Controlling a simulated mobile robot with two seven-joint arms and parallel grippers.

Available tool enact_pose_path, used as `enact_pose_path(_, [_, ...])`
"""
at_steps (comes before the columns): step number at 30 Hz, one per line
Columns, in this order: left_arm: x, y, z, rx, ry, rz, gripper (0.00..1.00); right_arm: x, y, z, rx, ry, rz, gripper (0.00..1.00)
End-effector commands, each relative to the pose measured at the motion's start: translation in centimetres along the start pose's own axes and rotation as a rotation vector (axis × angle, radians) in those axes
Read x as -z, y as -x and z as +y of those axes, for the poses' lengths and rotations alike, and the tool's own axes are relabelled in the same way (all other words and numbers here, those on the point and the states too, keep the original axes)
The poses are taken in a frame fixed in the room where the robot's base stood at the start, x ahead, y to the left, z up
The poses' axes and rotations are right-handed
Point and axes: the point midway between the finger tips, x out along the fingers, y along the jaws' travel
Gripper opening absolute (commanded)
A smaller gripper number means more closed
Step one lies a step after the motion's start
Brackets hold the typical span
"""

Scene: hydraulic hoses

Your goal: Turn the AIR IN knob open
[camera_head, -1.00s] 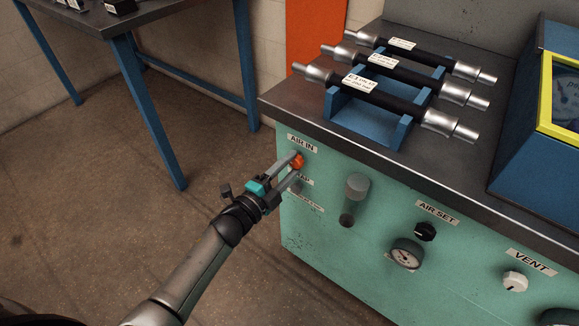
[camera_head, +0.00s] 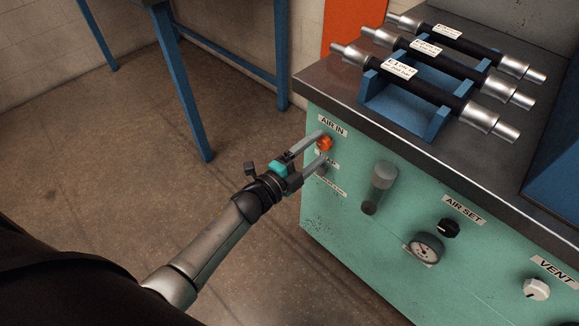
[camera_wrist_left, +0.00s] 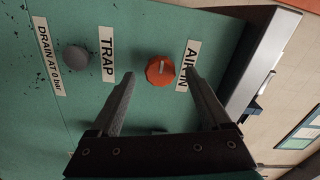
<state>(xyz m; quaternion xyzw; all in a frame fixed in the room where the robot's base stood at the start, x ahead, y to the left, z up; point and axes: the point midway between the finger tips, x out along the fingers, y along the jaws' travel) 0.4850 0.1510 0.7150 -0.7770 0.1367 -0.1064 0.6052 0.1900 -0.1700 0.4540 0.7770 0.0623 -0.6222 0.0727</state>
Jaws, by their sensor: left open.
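The AIR IN knob (camera_head: 324,143) is orange and sits on the green panel under its AIR IN label (camera_head: 333,126). In the left wrist view the knob (camera_wrist_left: 160,72) shows a short pale mark running roughly along the direction of the label's lettering. My left gripper (camera_head: 323,146) is open, its fingers pointing at the panel on either side of the knob. In the left wrist view the gripper (camera_wrist_left: 162,76) has the knob between its fingertips, with a visible gap on both sides. My right gripper is not in view.
A grey TRAP knob (camera_wrist_left: 76,59) is beside the AIR IN knob. A cylinder (camera_head: 384,175), gauge (camera_head: 427,247), black AIR SET knob (camera_head: 448,228) and white VENT knob (camera_head: 536,289) are further right. Hoses (camera_head: 425,84) lie on a blue rack on the bench top.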

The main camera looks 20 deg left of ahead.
Motion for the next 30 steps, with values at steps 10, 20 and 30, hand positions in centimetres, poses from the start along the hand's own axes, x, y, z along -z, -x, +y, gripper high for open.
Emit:
enact_pose_path(10, [0.0,6.0,-0.1,-0.004,0.001,-0.002,0.81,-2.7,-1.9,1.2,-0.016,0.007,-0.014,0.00])
enact_pose_path(20, [0.0,12.2,-0.1,-0.003,-0.001,-0.001,0.81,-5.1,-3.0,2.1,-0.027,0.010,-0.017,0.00])
enact_pose_path(30, [0.0,14.4,-0.1,0.000,-0.003,0.000,0.81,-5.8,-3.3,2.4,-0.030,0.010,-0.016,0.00])
